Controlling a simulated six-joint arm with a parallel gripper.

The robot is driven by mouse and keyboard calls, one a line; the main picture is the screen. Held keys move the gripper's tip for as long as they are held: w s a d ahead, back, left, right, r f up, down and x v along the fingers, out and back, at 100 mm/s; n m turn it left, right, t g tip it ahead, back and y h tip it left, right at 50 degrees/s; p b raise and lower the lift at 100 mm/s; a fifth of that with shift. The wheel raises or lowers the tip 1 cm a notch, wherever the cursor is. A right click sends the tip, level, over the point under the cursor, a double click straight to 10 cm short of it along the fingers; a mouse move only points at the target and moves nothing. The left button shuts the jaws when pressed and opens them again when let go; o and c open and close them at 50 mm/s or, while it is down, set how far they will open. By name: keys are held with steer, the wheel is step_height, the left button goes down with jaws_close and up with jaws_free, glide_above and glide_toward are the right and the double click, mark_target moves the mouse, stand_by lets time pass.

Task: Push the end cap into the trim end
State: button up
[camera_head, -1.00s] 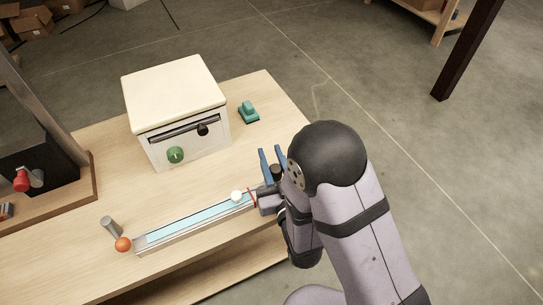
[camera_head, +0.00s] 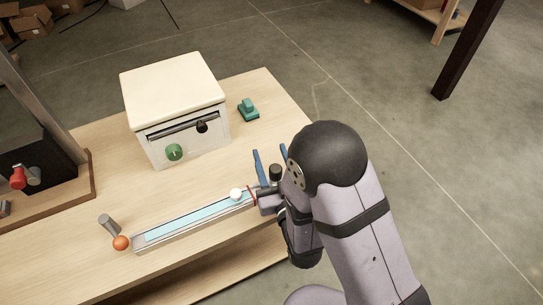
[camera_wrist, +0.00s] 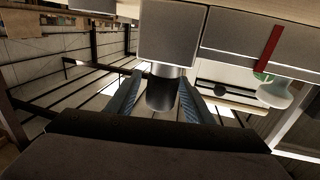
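The trim is a long grey channel with a light blue strip (camera_head: 195,218), lying along the table's front edge. A red mark (camera_head: 251,195) is near its right end and also shows in the wrist view (camera_wrist: 270,47). The end cap, a grey block (camera_head: 267,202) with a dark cylindrical grip (camera_head: 275,172), is at that right end; how far it sits in the channel cannot be told. In the wrist view its block (camera_wrist: 170,35) is close beside the trim. My gripper (camera_head: 271,153) is open, its blue fingers on either side of the dark cylinder (camera_wrist: 160,92) and apart from it.
A white ball-like knob (camera_head: 236,193) is on the trim. An orange ball (camera_head: 121,243) and grey cylinder (camera_head: 108,224) are by its left end. A cream box (camera_head: 175,105) and teal object (camera_head: 249,109) are farther back. The table between box and trim is clear.

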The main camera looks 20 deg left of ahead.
steer(key=shift+r, duration=0.1)
step_height(320, 180, up, 10)
steer(key=p, duration=0.7)
stand_by(0.6)
steer(key=w+d+f+m+g+h, duration=0.2)
steer(key=d+f+g+h, duration=0.15)
steer(key=d, duration=0.45)
steer(key=w+d+f+m+g+h, duration=0.1)
steer(key=d+f+m+g+h, duration=0.15)
steer(key=d+f+h, duration=0.35)
steer(key=s+d+r+m+g, duration=0.2)
steer(key=s+d+g, duration=0.7)
steer(key=s+d, duration=0.7)
steer(key=shift+s+d, duration=0.3)
steer(key=shift+s, duration=0.25)
